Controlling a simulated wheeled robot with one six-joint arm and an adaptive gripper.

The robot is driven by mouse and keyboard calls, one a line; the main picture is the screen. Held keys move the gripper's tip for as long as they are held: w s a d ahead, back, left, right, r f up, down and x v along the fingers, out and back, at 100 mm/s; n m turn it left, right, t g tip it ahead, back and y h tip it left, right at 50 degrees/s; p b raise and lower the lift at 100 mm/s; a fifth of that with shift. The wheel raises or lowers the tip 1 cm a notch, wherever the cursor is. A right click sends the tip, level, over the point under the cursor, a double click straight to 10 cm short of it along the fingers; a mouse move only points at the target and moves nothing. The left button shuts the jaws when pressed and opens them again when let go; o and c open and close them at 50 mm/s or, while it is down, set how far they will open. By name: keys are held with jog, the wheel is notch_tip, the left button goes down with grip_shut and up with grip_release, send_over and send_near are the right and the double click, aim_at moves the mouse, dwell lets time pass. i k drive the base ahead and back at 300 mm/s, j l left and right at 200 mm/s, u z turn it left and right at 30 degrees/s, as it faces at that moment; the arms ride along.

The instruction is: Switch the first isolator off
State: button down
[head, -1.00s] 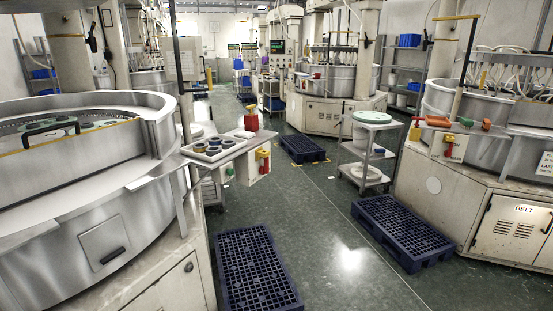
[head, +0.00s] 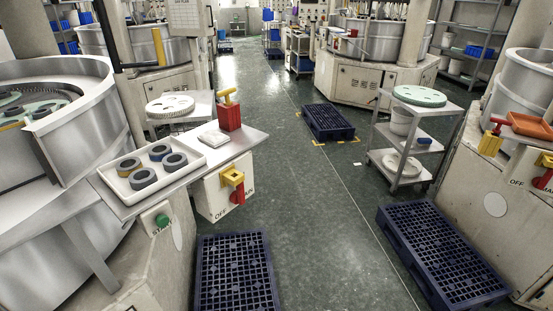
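An isolator (head: 233,183) with a yellow part and a red handle is on the front of a white box under the left bench shelf. Lettering beside it includes "OFF"; which way the handle is set is too small to tell for sure. A second isolator (head: 544,178), also yellow and red with "OFF" lettering, is on the machine at the right edge and is partly cut off. My gripper is not in view.
The shelf (head: 215,169) holds a white tray (head: 122,184) of dark rings and a red block with a yellow top (head: 229,111). A green button (head: 162,220) is below. Blue pallets (head: 237,275) (head: 440,255) flank a clear aisle. A trolley (head: 398,145) stands right.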

aim_at(237, 197)
jog(key=i+l, duration=0.2)
jog(key=i, duration=0.2)
jog(key=i+l, duration=0.25)
jog(key=i, duration=0.15)
jog(key=i+l, duration=0.2)
jog(key=i, duration=0.2)
jog(key=l+z, duration=0.05)
